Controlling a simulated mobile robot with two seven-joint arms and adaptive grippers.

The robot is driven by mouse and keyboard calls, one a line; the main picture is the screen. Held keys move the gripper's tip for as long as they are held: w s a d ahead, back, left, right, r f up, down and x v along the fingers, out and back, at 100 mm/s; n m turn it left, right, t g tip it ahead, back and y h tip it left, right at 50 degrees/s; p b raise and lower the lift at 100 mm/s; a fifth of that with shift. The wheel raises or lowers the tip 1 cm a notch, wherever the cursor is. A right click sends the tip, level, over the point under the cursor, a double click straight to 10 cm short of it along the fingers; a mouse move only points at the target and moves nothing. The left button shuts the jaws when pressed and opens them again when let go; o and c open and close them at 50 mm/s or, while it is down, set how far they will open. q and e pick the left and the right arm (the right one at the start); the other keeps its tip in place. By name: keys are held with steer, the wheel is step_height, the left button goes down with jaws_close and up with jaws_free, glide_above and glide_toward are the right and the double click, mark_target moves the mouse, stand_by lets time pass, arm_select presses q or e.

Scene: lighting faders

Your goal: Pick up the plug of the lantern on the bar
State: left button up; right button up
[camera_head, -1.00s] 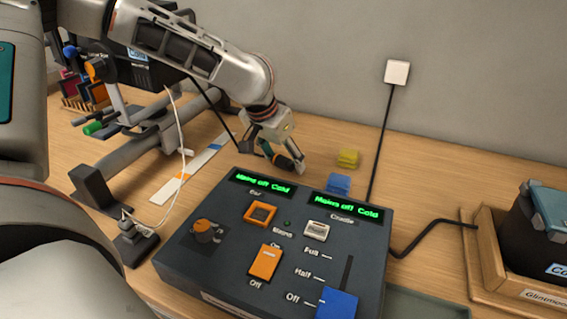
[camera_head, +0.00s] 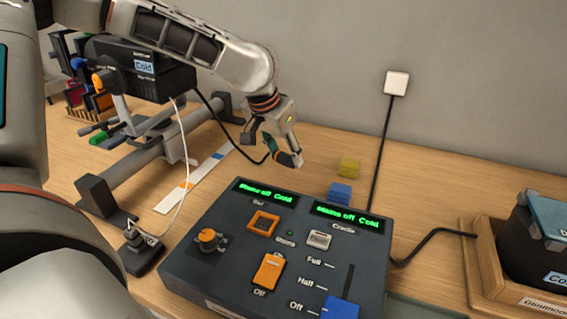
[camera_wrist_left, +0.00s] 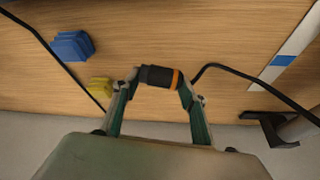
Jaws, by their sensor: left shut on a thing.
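The lantern on the bar (camera_head: 150,72) is a dark box at upper left with a "Cold" label, mounted on a grey bar (camera_head: 150,160). A black cable runs from it to a black plug with an orange ring (camera_wrist_left: 160,77). My left gripper (camera_head: 284,158) is shut on this plug, one finger at each end in the left wrist view. The plug is partly hidden by the fingers in the head view. It appears a little above the table, behind the console. My right gripper is not in view.
A dark console (camera_head: 230,255) with green displays fills the front. A blue block (camera_head: 340,193) and a yellow block (camera_head: 349,167) lie right of the gripper. A black socket base (camera_head: 140,252) stands at left, a wooden tray (camera_head: 485,255) at right. A white wall plate (camera_head: 396,82) has a cable.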

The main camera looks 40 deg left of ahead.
arm_select(q)
step_height(320, 180, up, 15)
steer(key=p, duration=0.3)
steer(key=n+g+y+b, duration=0.2)
steer(key=n+y+b, duration=0.2)
steer(key=n+b, duration=0.45)
glide_toward(285, 165)
steer(key=shift+n, duration=0.75)
steer(key=w+a+f, duration=0.1)
steer(key=w+a+f+p, duration=0.1)
steer(key=a+f, duration=0.1)
steer(key=w+a+f, duration=0.1)
steer(key=f, duration=0.1)
steer(key=shift+w+a+f+p, duration=0.25)
steer(key=shift+w+p, duration=0.15)
steer(key=shift+f+n, duration=0.3)
steer(key=shift+n, duration=0.1)
steer(key=shift+f+n+b, duration=0.2)
steer(key=shift+n+b, duration=0.1)
steer(key=shift+f+b, duration=0.3)
steer(key=shift+f, duration=0.65)
steer(key=shift+f+b, duration=0.35)
steer(key=shift+f, duration=1)
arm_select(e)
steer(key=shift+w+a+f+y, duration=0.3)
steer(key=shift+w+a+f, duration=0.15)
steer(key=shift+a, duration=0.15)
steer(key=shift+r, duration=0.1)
